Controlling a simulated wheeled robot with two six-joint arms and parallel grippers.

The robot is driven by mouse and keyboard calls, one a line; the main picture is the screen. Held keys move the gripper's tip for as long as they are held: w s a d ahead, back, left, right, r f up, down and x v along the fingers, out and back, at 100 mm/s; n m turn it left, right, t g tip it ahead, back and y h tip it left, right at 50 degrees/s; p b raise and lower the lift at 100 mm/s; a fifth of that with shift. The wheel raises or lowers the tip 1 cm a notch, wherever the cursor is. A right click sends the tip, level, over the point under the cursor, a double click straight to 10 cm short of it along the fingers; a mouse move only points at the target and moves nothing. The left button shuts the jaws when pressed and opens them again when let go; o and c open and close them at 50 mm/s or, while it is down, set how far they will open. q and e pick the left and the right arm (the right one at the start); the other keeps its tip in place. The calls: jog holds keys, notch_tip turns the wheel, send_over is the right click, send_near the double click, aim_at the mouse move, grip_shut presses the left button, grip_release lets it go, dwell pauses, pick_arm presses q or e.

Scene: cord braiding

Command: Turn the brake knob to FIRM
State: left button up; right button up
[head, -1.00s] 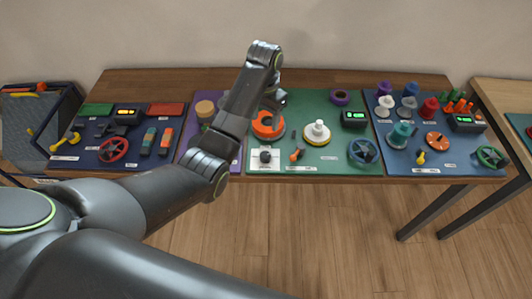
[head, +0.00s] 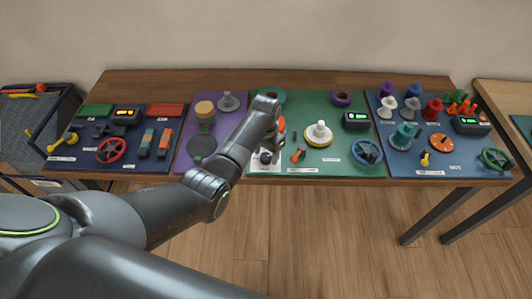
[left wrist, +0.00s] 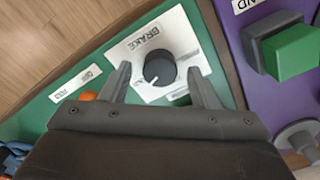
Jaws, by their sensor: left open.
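The brake knob (left wrist: 158,68) is a round black knob on a white plate marked BRAKE (left wrist: 128,50). A short pale mark shows at its edge, toward the bottom of the left wrist picture. Smaller lettering on the plate is too small to read. My left gripper (left wrist: 159,72) is open, with one finger on each side of the knob; I cannot tell whether they touch it. In the head view my left gripper (head: 270,147) is over the white plate (head: 262,168) at the green panel's front left corner and partly hides the knob. My right gripper is not in view.
The green panel (head: 340,167) also holds a small orange lever (head: 298,154), a yellow-rimmed white disc (head: 319,138) and a blue handwheel (head: 366,152). A purple panel (head: 182,158) adjoins it on the left, with a green block (left wrist: 290,52) near the gripper.

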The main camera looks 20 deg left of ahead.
pick_arm(q)
jog(key=shift+f, duration=0.25)
jog(key=c, duration=1)
